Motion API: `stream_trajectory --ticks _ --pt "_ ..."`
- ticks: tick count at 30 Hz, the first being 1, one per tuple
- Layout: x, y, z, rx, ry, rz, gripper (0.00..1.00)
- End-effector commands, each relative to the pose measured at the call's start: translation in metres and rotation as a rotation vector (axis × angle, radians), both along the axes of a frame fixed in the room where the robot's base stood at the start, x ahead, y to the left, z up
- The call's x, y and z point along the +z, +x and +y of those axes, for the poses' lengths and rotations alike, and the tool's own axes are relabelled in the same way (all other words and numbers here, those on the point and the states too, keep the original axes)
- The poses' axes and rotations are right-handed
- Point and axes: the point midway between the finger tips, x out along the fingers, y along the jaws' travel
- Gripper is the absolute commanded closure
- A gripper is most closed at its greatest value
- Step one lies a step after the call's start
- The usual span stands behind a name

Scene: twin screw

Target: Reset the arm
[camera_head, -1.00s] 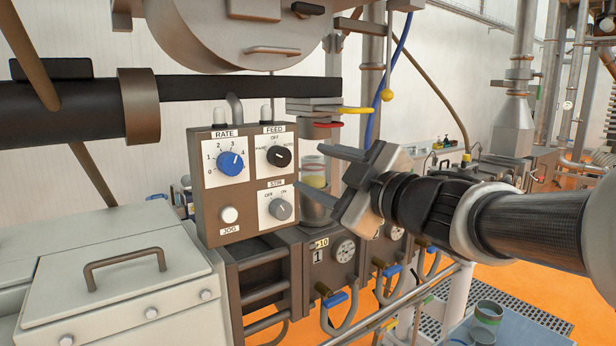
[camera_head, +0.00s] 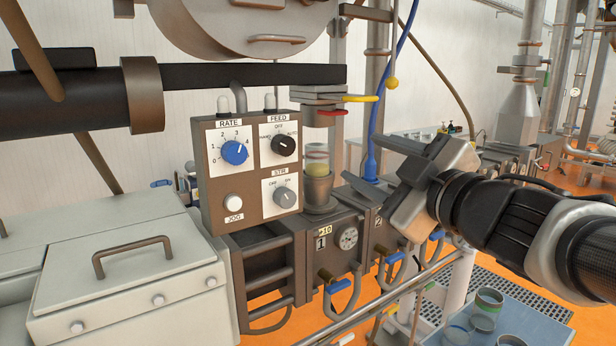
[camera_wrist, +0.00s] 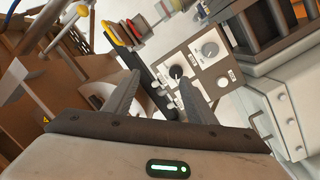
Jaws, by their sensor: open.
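My gripper (camera_head: 366,168) is open and empty, with its two fingers apart. In the head view it is right of the control panel (camera_head: 207,190), clear of it, with my arm reaching in from the right edge. In the wrist view my gripper's fingers (camera_wrist: 155,95) point toward the panel, and the panel (camera_wrist: 222,72) shows beyond the right finger. The panel carries a blue RATE knob (camera_head: 235,152), a black FEED knob (camera_head: 283,146), a grey STIR knob (camera_head: 285,196) and a white JOG button (camera_head: 234,202).
Barrel sections with gauges (camera_head: 348,238) and blue-handled valves run below my gripper. A grey cabinet (camera_head: 130,285) stands at left. A blue table (camera_head: 510,325) with containers is at lower right.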

Motion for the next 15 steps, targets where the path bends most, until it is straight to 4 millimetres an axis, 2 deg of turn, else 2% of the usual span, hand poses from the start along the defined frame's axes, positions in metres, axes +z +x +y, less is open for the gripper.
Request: stream_trajectory --ticks 1,3,5,6,8,11,12,15 --pt "0.012 0.004 -0.017 -0.095 0.034 0.018 0.49" --pt "0.013 0.006 -0.046 -0.257 0.101 0.078 0.49" --pt "0.005 0.001 -0.072 -0.399 0.169 0.161 0.49" --pt "-0.006 -0.006 -0.086 -0.484 0.213 0.229 0.49" --pt "-0.027 -0.022 -0.099 -0.595 0.281 0.353 0.49" --pt "-0.069 -0.061 -0.102 -0.73 0.38 0.592 0.49" --pt "-0.085 -0.079 -0.096 -0.763 0.413 0.693 0.49" --pt "-0.117 -0.122 -0.074 -0.803 0.469 0.919 0.49"
